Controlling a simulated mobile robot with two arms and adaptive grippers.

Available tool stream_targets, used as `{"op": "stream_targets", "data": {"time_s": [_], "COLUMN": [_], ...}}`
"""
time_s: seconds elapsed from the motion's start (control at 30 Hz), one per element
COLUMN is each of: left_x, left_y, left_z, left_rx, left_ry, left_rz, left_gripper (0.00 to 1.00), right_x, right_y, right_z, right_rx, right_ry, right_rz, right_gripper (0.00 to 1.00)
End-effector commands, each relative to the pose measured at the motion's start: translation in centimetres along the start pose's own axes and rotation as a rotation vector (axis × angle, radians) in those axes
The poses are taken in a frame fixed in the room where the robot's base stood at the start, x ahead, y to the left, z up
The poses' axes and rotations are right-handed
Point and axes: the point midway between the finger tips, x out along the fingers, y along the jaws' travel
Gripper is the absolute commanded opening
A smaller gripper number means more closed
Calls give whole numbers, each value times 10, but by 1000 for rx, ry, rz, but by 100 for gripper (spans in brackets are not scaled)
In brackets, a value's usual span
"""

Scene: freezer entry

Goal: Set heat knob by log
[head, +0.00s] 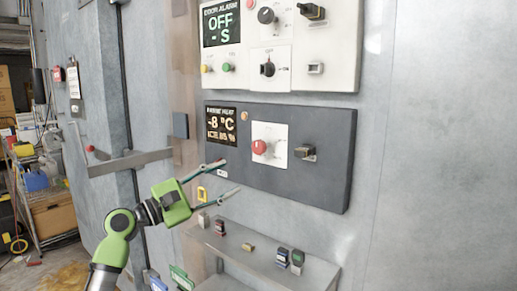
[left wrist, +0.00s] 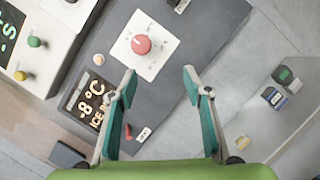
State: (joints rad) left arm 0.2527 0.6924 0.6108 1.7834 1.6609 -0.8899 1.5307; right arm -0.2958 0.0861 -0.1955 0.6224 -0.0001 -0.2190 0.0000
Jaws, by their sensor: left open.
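The red heat knob (head: 260,147) sits on a white plate on the dark grey panel (head: 325,180); its scale marks are too small to read. The knob also shows in the left wrist view (left wrist: 141,44), above and beyond my fingertips. The panel's display (head: 221,125) reads -8 °C, with a smaller line starting "ICE" below; it also shows in the left wrist view (left wrist: 92,101). My left gripper (head: 230,177) is open and empty, below and left of the knob, apart from it. Its two fingers (left wrist: 160,82) are spread in the left wrist view. My right gripper is not in view.
A white panel (head: 340,60) above has an OFF display, dark knobs and buttons. A black switch (head: 305,152) is right of the red knob. A grey ledge (head: 265,262) with small items juts out below. A door handle bar (head: 130,162) and cluttered shelves are left.

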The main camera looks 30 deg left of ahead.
Motion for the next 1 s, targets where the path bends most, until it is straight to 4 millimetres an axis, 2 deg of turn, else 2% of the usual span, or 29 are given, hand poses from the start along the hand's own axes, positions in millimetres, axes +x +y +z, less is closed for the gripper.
{"op": "stream_targets", "data": {"time_s": [0.03, 0.17, 0.37, 0.7, 0.9, 1.0], "left_x": [-2, 0, 31, 102, 126, 131], "left_y": [16, 33, 36, 39, 38, 38], "left_z": [5, 12, 15, 17, 16, 16], "left_rx": [-32, -74, -75, -75, -73, -71], "left_ry": [-19, -42, -43, -42, -39, -39], "left_rz": [29, 61, 60, 58, 57, 57], "left_gripper": [45, 45, 45, 45, 45, 45], "right_x": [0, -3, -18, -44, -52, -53], "right_y": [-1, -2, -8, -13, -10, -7], "right_z": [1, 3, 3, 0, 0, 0], "right_rx": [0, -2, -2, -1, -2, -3], "right_ry": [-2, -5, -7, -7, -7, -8], "right_rz": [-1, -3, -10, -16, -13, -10], "right_gripper": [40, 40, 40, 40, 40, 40]}}
